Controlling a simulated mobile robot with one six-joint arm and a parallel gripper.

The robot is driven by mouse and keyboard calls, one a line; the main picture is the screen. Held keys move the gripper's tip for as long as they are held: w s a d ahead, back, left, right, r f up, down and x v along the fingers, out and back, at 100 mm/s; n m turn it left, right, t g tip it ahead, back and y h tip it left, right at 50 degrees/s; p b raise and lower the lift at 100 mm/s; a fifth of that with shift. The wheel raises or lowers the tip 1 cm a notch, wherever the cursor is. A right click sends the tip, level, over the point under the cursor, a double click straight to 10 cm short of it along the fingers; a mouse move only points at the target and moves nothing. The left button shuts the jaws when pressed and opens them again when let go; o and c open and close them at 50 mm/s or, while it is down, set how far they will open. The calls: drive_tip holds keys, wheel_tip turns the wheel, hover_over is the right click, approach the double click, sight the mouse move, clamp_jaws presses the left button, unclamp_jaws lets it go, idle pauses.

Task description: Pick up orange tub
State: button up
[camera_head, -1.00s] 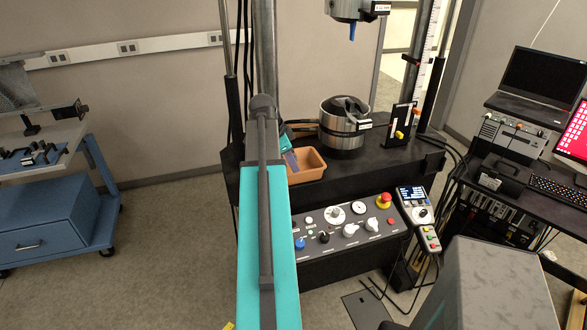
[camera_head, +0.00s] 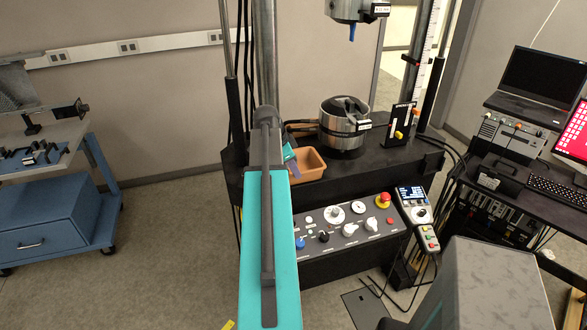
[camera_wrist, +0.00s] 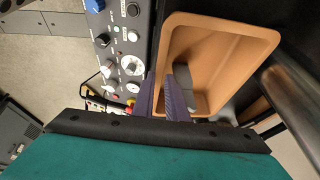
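The orange tub (camera_head: 309,166) sits on the black bench of the test machine, left of the metal pot. My gripper (camera_head: 289,158) is at the tub's left side in the head view, partly hidden by my teal arm. In the wrist view the tub (camera_wrist: 228,50) is seen from above, with a grey object (camera_wrist: 186,82) in it. The purple fingers of my gripper (camera_wrist: 160,88) stand apart at the tub's near-left wall. One finger appears outside the wall and one inside. I cannot tell whether either touches it.
A metal pot (camera_head: 343,125) stands right of the tub. A control panel (camera_head: 345,225) with knobs lies in front and below. A vertical column (camera_head: 264,55) rises close behind my arm. A laptop and keyboard desk (camera_head: 550,180) is at the right.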

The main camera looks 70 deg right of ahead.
drive_tip(key=shift+p+x, duration=0.7)
drive_tip(key=shift+x, duration=1.05)
drive_tip(key=shift+w, duration=0.1)
clamp_jaws()
drive_tip(key=shift+r, duration=0.15)
drive_tip(key=shift+r+b, duration=1.05)
drive_tip(key=shift+r, duration=0.5)
drive_tip(key=s+a+r+b, duration=0.1)
drive_tip(key=a+b, duration=0.5)
drive_tip(key=a, duration=0.9)
drive_tip(key=shift+s+a+r, duration=0.3)
drive_tip(key=shift+s+a, duration=0.05)
drive_tip(key=shift+s, duration=0.4)
